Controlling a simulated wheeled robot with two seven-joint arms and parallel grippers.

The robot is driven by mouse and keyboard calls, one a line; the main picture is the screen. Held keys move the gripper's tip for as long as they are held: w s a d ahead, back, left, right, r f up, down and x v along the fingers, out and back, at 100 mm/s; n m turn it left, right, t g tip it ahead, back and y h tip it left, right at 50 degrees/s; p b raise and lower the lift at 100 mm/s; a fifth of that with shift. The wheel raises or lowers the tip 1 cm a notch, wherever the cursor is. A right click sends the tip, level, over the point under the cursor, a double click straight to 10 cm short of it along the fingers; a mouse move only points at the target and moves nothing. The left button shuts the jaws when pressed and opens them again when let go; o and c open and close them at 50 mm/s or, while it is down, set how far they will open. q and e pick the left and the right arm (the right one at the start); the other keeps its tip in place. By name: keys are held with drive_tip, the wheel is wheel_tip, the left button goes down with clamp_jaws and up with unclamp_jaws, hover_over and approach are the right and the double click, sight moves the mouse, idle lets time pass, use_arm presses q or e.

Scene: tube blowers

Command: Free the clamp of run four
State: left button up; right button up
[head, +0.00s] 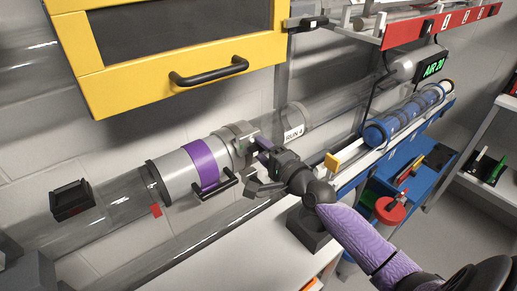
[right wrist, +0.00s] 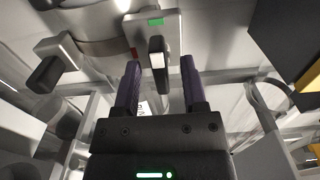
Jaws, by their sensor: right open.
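The run's clear tube crosses the head view and carries a grey blower body with a purple band (head: 202,163). A grey metal clamp (head: 237,140) sits around its right end, near the label "RUN 4" (head: 293,134). My right gripper (head: 258,168) is open at the clamp. In the right wrist view, a lever with a dark grip (right wrist: 157,62) stands between the open purple fingers (right wrist: 159,84), with a gap on each side. Behind it is a grey plate with a green mark (right wrist: 155,21). The gripper partly hides the clamp in the head view. My left gripper is not seen.
A yellow cabinet (head: 75,45) with a black handle hangs above the tube. A black handle (head: 216,187) juts from the blower body.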

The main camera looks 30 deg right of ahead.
drive_tip(key=shift+w, duration=0.6)
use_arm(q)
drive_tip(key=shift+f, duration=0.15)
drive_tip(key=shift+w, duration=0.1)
use_arm(e)
drive_tip(key=shift+c, duration=0.3)
clamp_jaws()
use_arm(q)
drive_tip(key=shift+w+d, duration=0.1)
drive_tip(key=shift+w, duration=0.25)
